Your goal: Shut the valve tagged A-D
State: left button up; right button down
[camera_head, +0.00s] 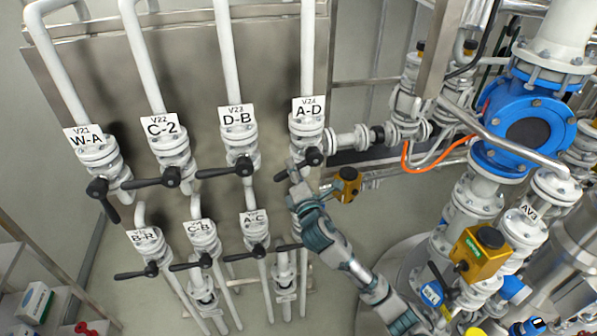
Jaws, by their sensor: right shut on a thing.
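The valve tagged A-D (306,128) is the rightmost of the upper row, on a white vertical pipe. Its black lever (313,156) has its hub at the valve's lower front and runs down and to the left. My right gripper (295,172) comes up from the lower right and is shut on this lever. The fingers hide part of the lever, and its tip shows just left of them. My left gripper is not in view.
Valves W-A (91,144), C-2 (163,131) and D-B (237,123) stand left of it, with black levers. Below are valves B-R (147,242), C-B (203,231) and A-C (253,223). A yellow-boxed fitting (347,184) sits close right of my gripper. Blue-bodied piping (522,120) crowds the right.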

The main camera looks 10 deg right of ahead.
jog(key=r+m, duration=0.1)
jog(key=m, duration=0.1)
jog(key=r+m+h, duration=0.1)
jog(key=m, duration=0.1)
jog(key=shift+a+r+t+p, duration=0.3)
jog(key=shift+r+p, duration=0.05)
jog(key=shift+p, duration=0.05)
jog(key=shift+r+m+h, duration=0.3)
jog(key=shift+r+m, duration=0.1)
jog(key=shift+m, duration=0.6)
jog(key=c, duration=1)
grip_release()
jog(key=shift+w+f, duration=0.1)
jog(key=shift+f, duration=0.05)
jog(key=v, duration=1.2)
jog(key=shift+f, duration=0.1)
